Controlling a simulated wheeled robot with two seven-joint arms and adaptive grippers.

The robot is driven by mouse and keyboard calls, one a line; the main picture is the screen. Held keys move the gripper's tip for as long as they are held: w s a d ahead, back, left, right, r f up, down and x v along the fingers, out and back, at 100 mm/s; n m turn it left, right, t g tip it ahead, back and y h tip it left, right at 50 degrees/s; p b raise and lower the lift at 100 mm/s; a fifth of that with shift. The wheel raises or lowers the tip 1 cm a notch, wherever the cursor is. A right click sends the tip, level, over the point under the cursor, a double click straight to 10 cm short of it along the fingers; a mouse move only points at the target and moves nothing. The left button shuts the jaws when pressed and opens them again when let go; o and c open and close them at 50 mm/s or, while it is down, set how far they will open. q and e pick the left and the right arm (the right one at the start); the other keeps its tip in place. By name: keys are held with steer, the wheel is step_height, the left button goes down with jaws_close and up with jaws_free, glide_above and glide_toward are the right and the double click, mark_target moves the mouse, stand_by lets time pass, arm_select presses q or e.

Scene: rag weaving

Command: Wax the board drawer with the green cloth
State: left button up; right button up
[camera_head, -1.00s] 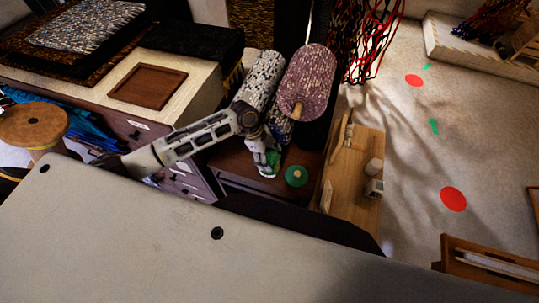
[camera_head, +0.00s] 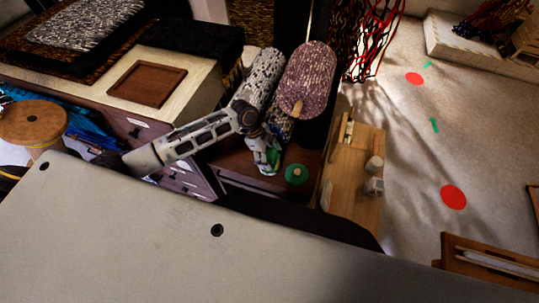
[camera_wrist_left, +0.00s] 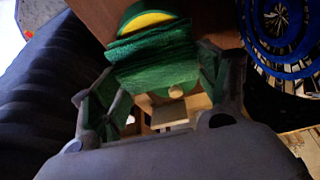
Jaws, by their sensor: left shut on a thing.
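My left gripper (camera_head: 266,165) hangs over a dark brown surface in the middle of the head view. It is shut on the green cloth, though little of the cloth shows there. In the left wrist view the folded green cloth (camera_wrist_left: 155,58) lies across the fingertips of my left gripper (camera_wrist_left: 158,85). A green round thing with a yellow face (camera_wrist_left: 145,22) is partly hidden behind the cloth. A green disc with a pale knob (camera_head: 296,174) sits just right of the gripper. I cannot tell which part is the board drawer. My right gripper is not in view.
A cabinet with drawers (camera_head: 180,180) stands left of the gripper, with a brown tray (camera_head: 147,83) on its pale top. A mauve roll (camera_head: 310,72) stands close behind the gripper. A wooden bench (camera_head: 350,190) with small items is on the right. Open floor (camera_head: 410,170) lies beyond it.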

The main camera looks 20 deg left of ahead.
arm_select(q)
steer(key=shift+f, duration=0.35)
stand_by(0.3)
steer(key=shift+f, duration=0.2)
stand_by(0.7)
stand_by(0.9)
steer(key=shift+r+p, duration=2.25)
steer(key=shift+r, duration=1.25)
